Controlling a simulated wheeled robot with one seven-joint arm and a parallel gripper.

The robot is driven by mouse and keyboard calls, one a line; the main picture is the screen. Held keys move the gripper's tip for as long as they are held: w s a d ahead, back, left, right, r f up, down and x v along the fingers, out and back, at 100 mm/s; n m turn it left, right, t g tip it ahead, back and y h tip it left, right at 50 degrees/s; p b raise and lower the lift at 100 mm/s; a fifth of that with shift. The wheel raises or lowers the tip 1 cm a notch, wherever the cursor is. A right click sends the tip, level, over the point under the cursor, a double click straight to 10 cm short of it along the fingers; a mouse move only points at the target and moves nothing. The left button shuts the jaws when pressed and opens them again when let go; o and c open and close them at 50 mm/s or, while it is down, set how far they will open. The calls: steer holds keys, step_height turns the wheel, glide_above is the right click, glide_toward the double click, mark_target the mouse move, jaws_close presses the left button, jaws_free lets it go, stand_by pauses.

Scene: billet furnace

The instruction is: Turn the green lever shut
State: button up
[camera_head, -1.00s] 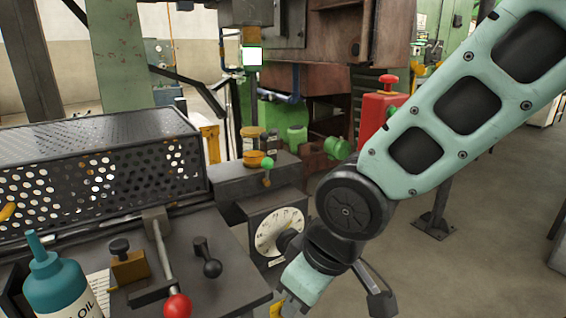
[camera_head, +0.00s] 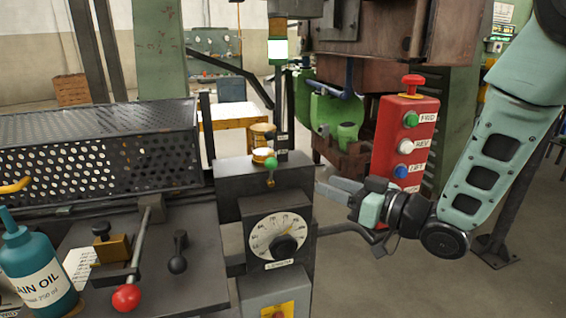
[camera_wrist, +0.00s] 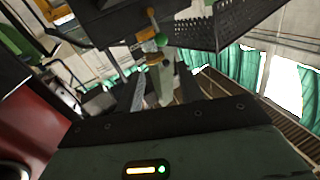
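The green lever (camera_head: 271,163) shows as a small green-knobbed handle beside an orange-brass cap. It sits on the dark grey box above the round dial. In the wrist view a green ball (camera_wrist: 160,40) shows by orange fittings, ahead of my fingers. My gripper (camera_head: 335,189) is right of the box and lower than the lever, its fingers pointing left. Two separate fingers show there, and a gap shows between them in the wrist view (camera_wrist: 151,88). It looks open and empty, apart from the lever.
A red button box (camera_head: 405,135) stands just behind and right of my gripper. A dial (camera_head: 279,236) is on the box front. A perforated guard (camera_head: 100,150), a red-knobbed lever (camera_head: 127,297) and a teal oil bottle (camera_head: 38,270) are at left. Open floor lies at right.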

mark_target(271, 164)
steer(key=p+x, duration=0.4)
steer(key=x, duration=1.3)
steer(key=shift+w+a+p, duration=0.1)
steer(key=shift+a+p, duration=0.05)
steer(key=shift+p, duration=0.2)
steer(key=shift+c, duration=0.4)
jaws_close()
